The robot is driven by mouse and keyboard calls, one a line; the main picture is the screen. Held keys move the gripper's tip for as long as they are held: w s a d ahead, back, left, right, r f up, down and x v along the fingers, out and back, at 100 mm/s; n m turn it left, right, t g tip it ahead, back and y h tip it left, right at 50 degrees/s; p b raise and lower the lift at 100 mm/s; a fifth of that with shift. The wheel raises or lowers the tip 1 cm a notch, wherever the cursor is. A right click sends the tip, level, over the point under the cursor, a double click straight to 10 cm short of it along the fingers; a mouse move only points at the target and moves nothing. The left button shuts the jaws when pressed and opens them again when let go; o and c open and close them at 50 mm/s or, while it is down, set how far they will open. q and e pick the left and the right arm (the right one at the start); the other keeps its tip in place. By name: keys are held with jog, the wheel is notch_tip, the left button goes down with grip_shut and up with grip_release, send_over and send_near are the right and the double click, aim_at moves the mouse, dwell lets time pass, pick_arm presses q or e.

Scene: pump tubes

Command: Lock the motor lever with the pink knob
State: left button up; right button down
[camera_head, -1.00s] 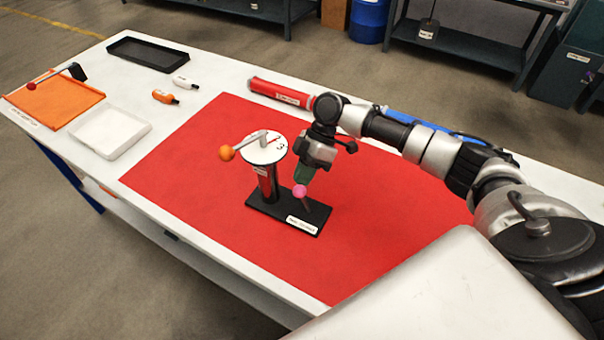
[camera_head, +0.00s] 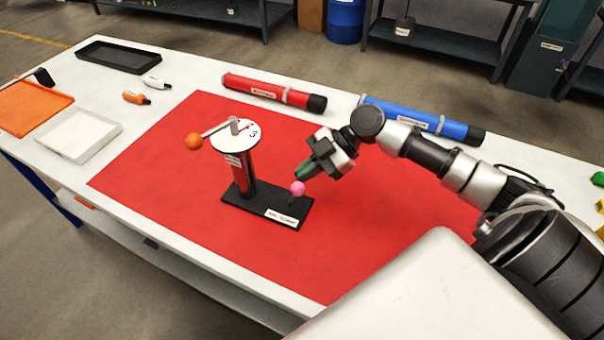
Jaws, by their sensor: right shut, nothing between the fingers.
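The motor lever's pink knob (camera_head: 297,188) stands on a short rod at the right end of a black base plate (camera_head: 266,208). A dark red cylinder (camera_head: 245,172) with a white numbered disc on top rises from the plate's left part. A crank with an orange knob (camera_head: 194,142) sits on the disc and points left. My right gripper (camera_head: 303,174) is shut and empty, its green fingertips just above and right of the pink knob. I cannot tell whether they touch it. My left gripper is not in view.
A red tube (camera_head: 262,89) and a blue tube (camera_head: 415,118) lie behind the red mat (camera_head: 380,215). A white tray (camera_head: 78,138), an orange tray (camera_head: 28,108) and a black tray (camera_head: 118,58) are on the left. The mat's front is clear.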

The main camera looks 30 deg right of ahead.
jog(key=shift+w+a+r, duration=0.1)
jog(key=shift+w+r, duration=0.05)
jog(key=shift+w, duration=0.05)
jog(key=shift+r+p, duration=0.55)
jog(key=shift+r, duration=0.2)
jog(key=b+v, duration=0.1)
jog(key=v, duration=0.9)
jog(key=shift+d+r+b, duration=0.2)
jog(key=shift+d+b, duration=0.15)
jog(key=shift+b, duration=0.05)
jog(key=shift+a, duration=0.1)
